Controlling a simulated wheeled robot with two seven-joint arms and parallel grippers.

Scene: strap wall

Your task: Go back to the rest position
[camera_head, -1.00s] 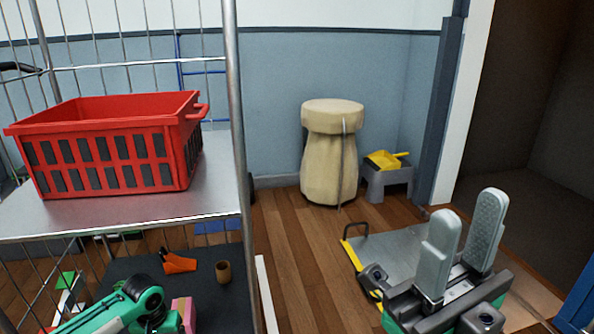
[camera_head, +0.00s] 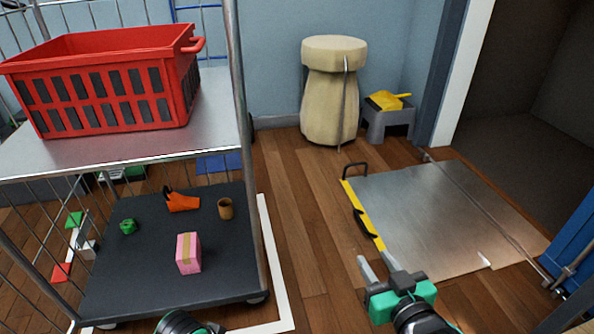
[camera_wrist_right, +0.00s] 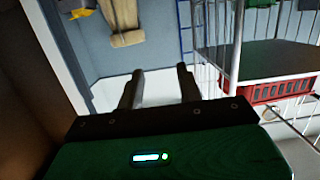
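My right gripper (camera_head: 377,266) is low in the head view, above the wooden floor near the metal ramp plate. Its two fingers stand apart with nothing between them. The same gripper (camera_wrist_right: 158,86) shows in the right wrist view, fingers apart and empty, with the wall and floor behind. Of my left arm, only a dark rounded part shows at the bottom edge of the head view. The left gripper's fingers are not visible.
A wire cart with a red crate (camera_head: 105,88) on its upper shelf stands at left. A pink box (camera_head: 188,252), orange item (camera_head: 182,201), brown cup (camera_head: 225,208) and green piece (camera_head: 128,226) lie on its lower deck. A metal ramp (camera_head: 440,220) lies right; a beige sack (camera_head: 330,95) stands behind.

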